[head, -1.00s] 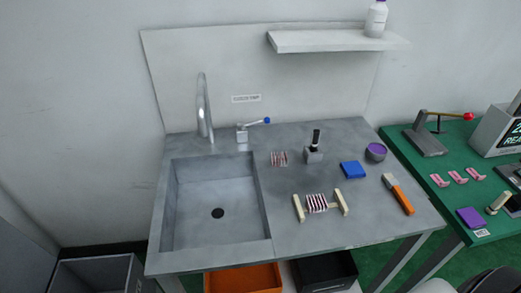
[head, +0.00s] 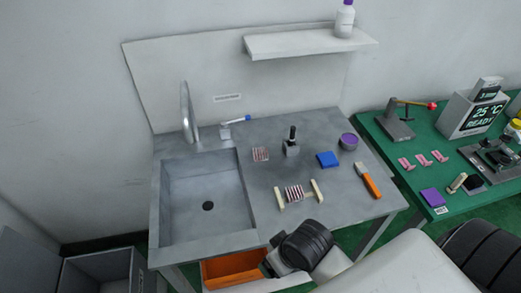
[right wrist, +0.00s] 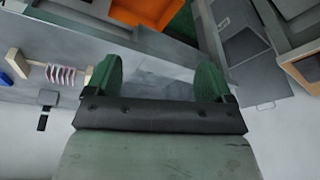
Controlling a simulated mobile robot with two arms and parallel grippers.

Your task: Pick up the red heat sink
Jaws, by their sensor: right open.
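A small red-and-white finned block (head: 261,154) lies on the grey counter (head: 250,125) right of the sink in the head view. A second red-and-white finned piece (head: 294,193) sits between two cream posts near the counter's front. It also shows at the left of the right wrist view (right wrist: 62,75). I cannot tell which is the red heat sink. My right gripper (right wrist: 157,72) is open with nothing between its green fingers, apart from both pieces. In the head view my right arm is at the front edge. My left gripper is not in view.
The sink (head: 207,205) fills the counter's left. A black-handled lever (head: 291,143), blue block (head: 328,159), purple-topped cup (head: 349,141) and orange-handled tool (head: 368,181) stand to the right. An orange bin (head: 235,272) is below. A green table (head: 390,150) adjoins at right.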

